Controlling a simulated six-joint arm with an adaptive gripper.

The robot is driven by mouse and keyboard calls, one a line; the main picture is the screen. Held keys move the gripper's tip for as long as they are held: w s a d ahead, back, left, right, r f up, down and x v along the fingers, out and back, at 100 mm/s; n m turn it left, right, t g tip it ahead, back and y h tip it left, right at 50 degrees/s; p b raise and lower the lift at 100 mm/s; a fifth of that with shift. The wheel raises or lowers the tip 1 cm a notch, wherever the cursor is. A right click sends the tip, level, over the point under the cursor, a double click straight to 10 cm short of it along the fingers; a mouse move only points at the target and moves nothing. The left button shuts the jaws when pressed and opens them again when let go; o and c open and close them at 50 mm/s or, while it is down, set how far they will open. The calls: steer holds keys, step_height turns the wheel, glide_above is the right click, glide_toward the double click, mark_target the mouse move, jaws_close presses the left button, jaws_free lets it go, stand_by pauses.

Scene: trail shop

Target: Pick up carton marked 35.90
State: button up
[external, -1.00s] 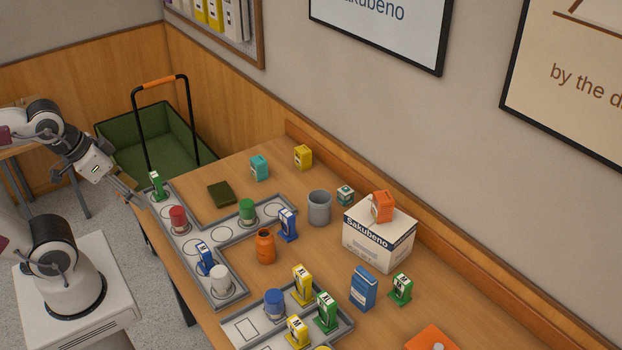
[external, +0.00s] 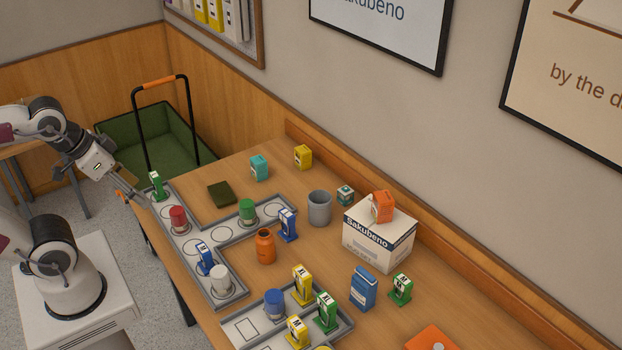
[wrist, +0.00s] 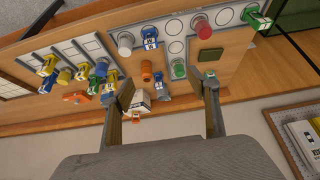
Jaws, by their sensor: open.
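My gripper (external: 138,195) is at the table's left end, beside a green tagged piece (external: 156,186) and well away from the cartons. In the wrist view my gripper (wrist: 165,100) has its two fingers wide apart, with nothing between them.
A grey tray (external: 222,235) holds coloured cylinders and tagged pieces. A grey cup (external: 319,208), an orange jar (external: 265,246), a blue carton (external: 363,288) and a dark green block (external: 222,194) stand nearby. A green cart (external: 130,145) is behind the table's left end.

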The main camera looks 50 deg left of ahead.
steer(key=w+r, duration=0.4)
steer(key=w, duration=0.5)
steer(key=m, duration=0.2)
glide_above(300, 152)
steer(key=s, duration=0.3)
step_height(300, 152, down, 25)
steer(key=shift+d+f+t+y, duration=0.2)
steer(key=shift+t+y, duration=0.1)
steer(key=shift+t, duration=0.1)
steer(key=shift+x, duration=1.2)
